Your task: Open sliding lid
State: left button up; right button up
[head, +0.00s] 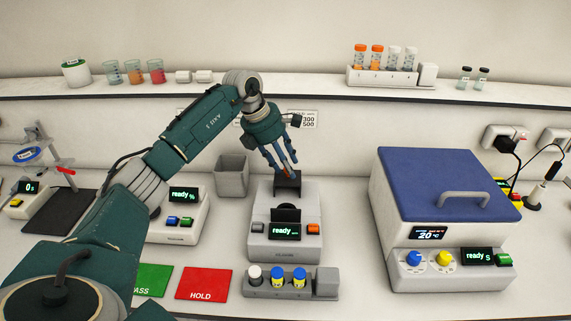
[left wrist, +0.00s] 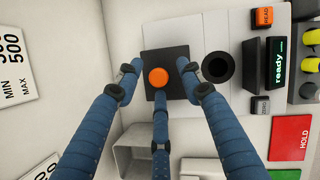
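The sliding lid (left wrist: 179,57) is a dark square plate with a round orange knob (left wrist: 158,78). It sits at the back of the grey centre instrument (head: 262,222), beside a black ringed round opening (left wrist: 218,67) that is uncovered. In the head view the lid is a dark block (head: 288,188) under my fingers. My left gripper (head: 284,168) points down over it. In the left wrist view its three blue fingers (left wrist: 159,82) are spread around the knob, with gaps at the two side fingers. Whether the third finger touches the knob cannot be told. My right gripper is not in view.
A grey open bin (head: 232,174) stands behind and left of the instrument. A small vial rack (head: 262,291) stands in front. A blue-lidded box (head: 440,185) is on the right. A red HOLD mat (head: 204,283) lies front left. A shelf (head: 300,92) runs along the back.

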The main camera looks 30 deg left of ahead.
pick_arm(q)
jog(key=shift+a+r, duration=0.2)
jog(key=shift+r, duration=0.2)
jog(key=v, duration=1.1)
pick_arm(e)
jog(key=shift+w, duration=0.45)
pick_arm(q)
jog(key=shift+s+r, duration=0.1)
jog(key=shift+s, duration=0.05)
